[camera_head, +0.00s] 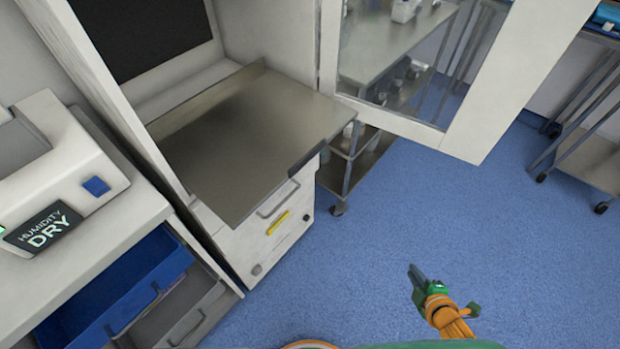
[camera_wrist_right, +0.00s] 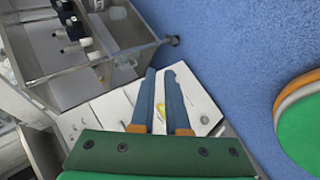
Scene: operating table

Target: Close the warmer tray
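The warmer tray (camera_head: 262,131) is a flat brushed-steel shelf sticking out of a white cabinet (camera_head: 130,102) in the head view. A dark handle (camera_head: 306,160) sits at its front right edge. My right gripper (camera_head: 413,272) is low at the right of the head view, over the blue floor and well apart from the tray. In the right wrist view its two blue-grey fingers (camera_wrist_right: 161,72) have a gap between them, with nothing held. My left gripper is not in view.
White drawers (camera_head: 265,225) with a yellow label stand under the tray. An open glazed door (camera_head: 470,90) hangs to the right, with a steel cart (camera_head: 350,170) behind it. A humidity device (camera_head: 55,170) and blue bin (camera_head: 120,290) are at left.

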